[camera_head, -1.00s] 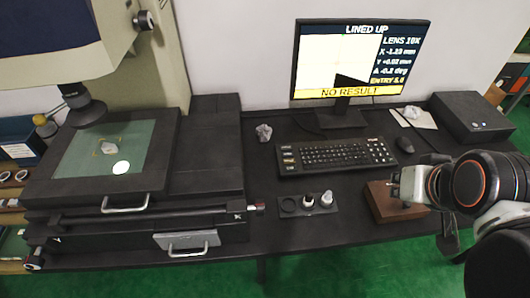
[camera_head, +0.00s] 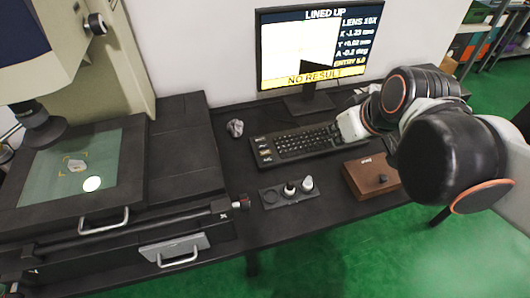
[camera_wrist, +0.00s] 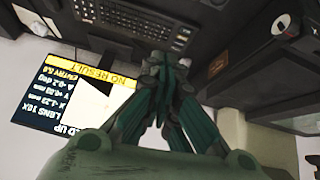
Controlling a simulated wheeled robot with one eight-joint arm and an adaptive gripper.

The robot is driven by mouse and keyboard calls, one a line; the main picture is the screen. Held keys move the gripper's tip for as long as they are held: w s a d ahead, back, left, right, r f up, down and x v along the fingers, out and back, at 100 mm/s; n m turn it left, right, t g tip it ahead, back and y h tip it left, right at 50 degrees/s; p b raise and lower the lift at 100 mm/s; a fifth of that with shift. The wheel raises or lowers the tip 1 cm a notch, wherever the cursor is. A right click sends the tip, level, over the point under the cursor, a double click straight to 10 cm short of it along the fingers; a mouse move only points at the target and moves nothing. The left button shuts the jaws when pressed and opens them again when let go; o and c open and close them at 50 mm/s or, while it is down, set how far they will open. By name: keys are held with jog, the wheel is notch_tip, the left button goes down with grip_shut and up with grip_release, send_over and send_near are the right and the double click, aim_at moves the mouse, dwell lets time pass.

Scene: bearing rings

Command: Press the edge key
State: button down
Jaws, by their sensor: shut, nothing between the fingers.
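The keyboard (camera_head: 300,143) lies on the dark desk below the monitor, with a group of separate larger keys (camera_head: 264,152) at its left end. Their labels are too small to read, so I cannot tell which is the edge key. My gripper (camera_head: 340,130) is over the right part of the keyboard and hides some of it. In the wrist view, my gripper (camera_wrist: 165,62) has its fingers together and holds nothing. The keyboard (camera_wrist: 135,22) shows there at the top, apart from the fingertips. The monitor (camera_head: 300,50) reads LINED UP and NO RESULT.
A grey stone (camera_head: 235,128) lies left of the keyboard. The measuring machine's stage (camera_head: 120,150) fills the left side.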

jog(key=w+a+f+n+y, duration=0.25)
jog(key=w+a+n, duration=0.25)
jog(key=w, duration=0.5)
jog(key=n+g+y, duration=0.2)
jog(key=n+y, duration=0.2)
jog(key=n, duration=0.7)
send_over(264, 154)
notch_tip(264, 154, down, 18)
jog(key=shift+f, duration=0.2)
jog(key=shift+f+b, duration=2.85)
jog(key=shift+f, duration=1.45)
jog(key=shift+f, duration=0.4)
